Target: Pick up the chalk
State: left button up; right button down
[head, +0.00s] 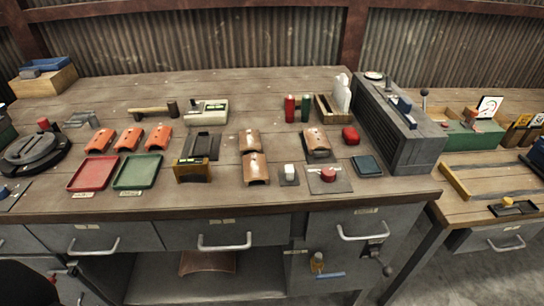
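No piece in the head view is plainly marked as chalk. A small white block (289,170) stands on a small dark plate (289,182) near the bench's front edge and could be the chalk, but it is too small to be sure. A red cylinder (290,109) and a green cylinder (305,109) stand upright farther back. Neither my left nor my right gripper is in view.
The wooden bench (250,90) holds a red tray (86,188), a green tray (137,186), several curved orange-brown tiles (256,178) and a hammer (155,111). A large grey box (413,153) bounds the right side. The back middle is mostly clear.

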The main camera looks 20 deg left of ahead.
aim_at(288, 169)
jog(key=i+l+u, duration=0.15)
jog(key=i+u, duration=0.2)
jog(key=i+l+u, duration=0.25)
jog(key=i+u, duration=0.15)
jog(key=i, duration=0.05)
